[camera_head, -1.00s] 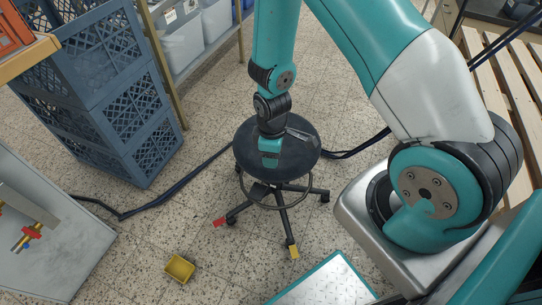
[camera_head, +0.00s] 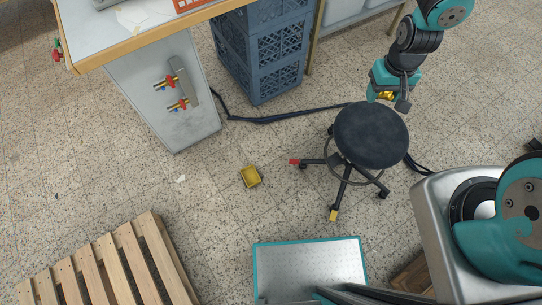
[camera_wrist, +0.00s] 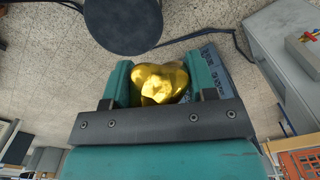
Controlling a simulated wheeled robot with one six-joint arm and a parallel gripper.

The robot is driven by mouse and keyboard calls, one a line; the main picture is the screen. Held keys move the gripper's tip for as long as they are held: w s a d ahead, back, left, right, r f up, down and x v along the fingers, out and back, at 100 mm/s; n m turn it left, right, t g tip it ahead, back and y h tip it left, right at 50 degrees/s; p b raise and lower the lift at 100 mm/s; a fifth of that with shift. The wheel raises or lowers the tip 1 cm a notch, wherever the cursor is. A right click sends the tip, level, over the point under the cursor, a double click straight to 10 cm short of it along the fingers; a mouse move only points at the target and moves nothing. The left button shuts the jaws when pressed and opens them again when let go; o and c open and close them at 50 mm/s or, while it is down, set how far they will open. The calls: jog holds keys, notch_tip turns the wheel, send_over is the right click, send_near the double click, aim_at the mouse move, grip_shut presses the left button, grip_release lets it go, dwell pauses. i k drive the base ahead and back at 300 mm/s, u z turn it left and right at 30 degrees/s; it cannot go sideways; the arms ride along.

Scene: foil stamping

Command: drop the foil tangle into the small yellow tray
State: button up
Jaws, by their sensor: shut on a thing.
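The foil tangle (camera_wrist: 160,84) is a shiny gold lump held between the two teal fingers of my gripper (camera_wrist: 158,86) in the wrist view. In the head view my gripper (camera_head: 386,95) is shut on it above the far side of the round stool, and a bit of the gold foil (camera_head: 387,96) shows. The small yellow tray (camera_head: 250,176) sits on the speckled floor, left of the stool and well apart from my gripper. I see nothing in the part of it that shows.
The dark round stool (camera_head: 371,136) stands between my gripper and the tray; its legs spread toward the tray. A dark cable (camera_head: 285,117) runs behind. Blue crates (camera_head: 281,50), a workbench (camera_head: 150,35) and a wooden pallet (camera_head: 110,266) border clear floor around the tray.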

aim_at(253, 177)
jog(key=u, duration=0.45)
jog(key=k, duration=0.55)
jog(key=u, duration=0.75)
jog(key=i, duration=1.05)
jog(key=z, duration=0.3)
